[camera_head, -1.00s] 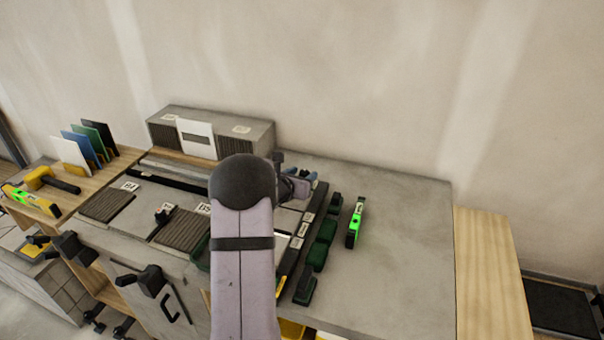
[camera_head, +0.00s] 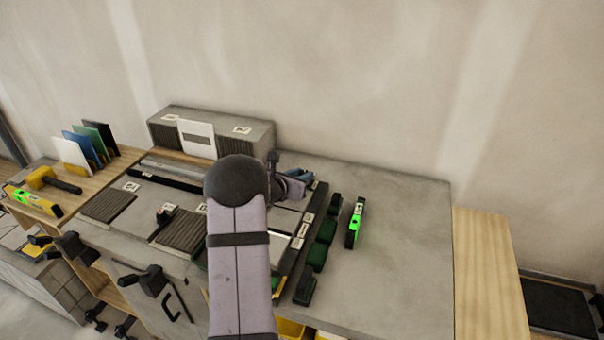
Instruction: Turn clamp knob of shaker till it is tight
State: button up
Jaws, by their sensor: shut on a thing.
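My arm stands in front of the grey worktop, and its wrist and my gripper (camera_head: 296,184) show only in part just right of the rounded joint, low over the middle of the bench. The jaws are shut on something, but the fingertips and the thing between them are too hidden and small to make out. I cannot pick out the shaker or its clamp knob for certain. A bluish piece (camera_head: 298,174) shows beside the gripper. A small dark knob with a reddish spot (camera_head: 166,213) sits on the worktop to the left, apart from the gripper.
Dark green blocks (camera_head: 326,230) and a green level (camera_head: 355,222) lie right of the arm. The right worktop (camera_head: 405,240) is clear. Black knobs (camera_head: 151,281) stick out at the front left.

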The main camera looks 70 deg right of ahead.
jog(key=m+g+p, duration=0.1)
jog(key=g, duration=0.1)
jog(key=m+g+p, duration=0.1)
jog(key=m+g, duration=0.1)
jog(key=shift+w+d+y, duration=0.1)
jog(key=shift+w+y, duration=0.25)
jog(key=shift+y, duration=0.05)
jog(key=shift+w+m+g+y, duration=0.1)
jog(key=shift+m+g+y, duration=0.6)
jog(key=shift+m+g, duration=0.5)
jog(key=shift+d+m+b, duration=0.1)
jog(key=shift+m+b, duration=0.25)
jog(key=shift+m, duration=0.05)
jog(key=shift+m+g+y, duration=0.3)
jog(key=shift+g+y, duration=0.1)
jog(key=shift+g, duration=0.1)
jog(key=o, duration=1)
jog(key=shift+o, duration=0.2)
jog(key=shift+w, duration=0.1)
jog(key=b+v, duration=0.2)
jog(key=v, duration=0.5)
jog(key=shift+r, duration=0.2)
